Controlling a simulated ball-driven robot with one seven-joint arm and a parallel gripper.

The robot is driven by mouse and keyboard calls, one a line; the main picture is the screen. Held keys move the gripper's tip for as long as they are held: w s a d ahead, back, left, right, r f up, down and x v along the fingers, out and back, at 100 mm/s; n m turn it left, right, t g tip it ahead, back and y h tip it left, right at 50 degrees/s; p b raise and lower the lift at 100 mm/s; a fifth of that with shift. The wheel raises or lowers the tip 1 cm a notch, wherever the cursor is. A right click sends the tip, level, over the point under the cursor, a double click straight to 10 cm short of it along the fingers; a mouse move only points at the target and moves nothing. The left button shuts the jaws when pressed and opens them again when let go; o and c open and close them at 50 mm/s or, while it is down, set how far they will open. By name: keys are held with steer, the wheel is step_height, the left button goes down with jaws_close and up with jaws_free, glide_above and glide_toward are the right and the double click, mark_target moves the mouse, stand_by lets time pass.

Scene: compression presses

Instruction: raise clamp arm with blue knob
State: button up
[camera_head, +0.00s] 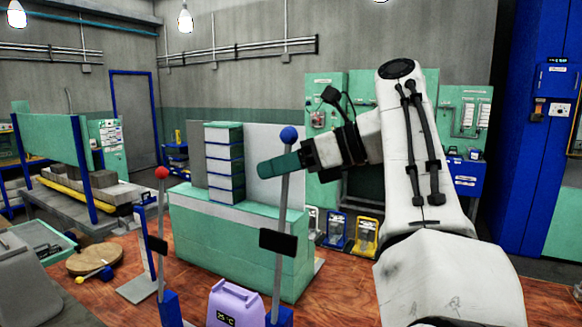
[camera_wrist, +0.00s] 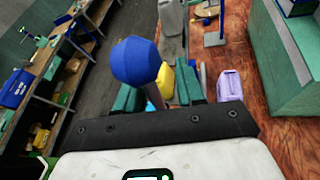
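The clamp arm (camera_head: 281,210) with the blue knob (camera_head: 289,134) is a grey rod that stands nearly upright, leaning slightly right. It has a black block (camera_head: 277,242) partway up and a blue base. My gripper (camera_head: 278,165) is at the rod just below the knob, with a teal finger showing there. In the wrist view the blue knob (camera_wrist: 136,61) is large, and its rod runs down between two spread teal fingers (camera_wrist: 160,92). The gripper looks open around the rod. Whether a finger touches the rod cannot be told.
A second clamp arm with a red knob (camera_head: 162,172) stands upright to the left. A lilac container (camera_head: 236,305) is low between the two arms.

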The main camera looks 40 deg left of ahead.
steer(key=v, duration=1)
steer(key=shift+w+d, duration=0.15)
steer(key=shift+d, duration=0.15)
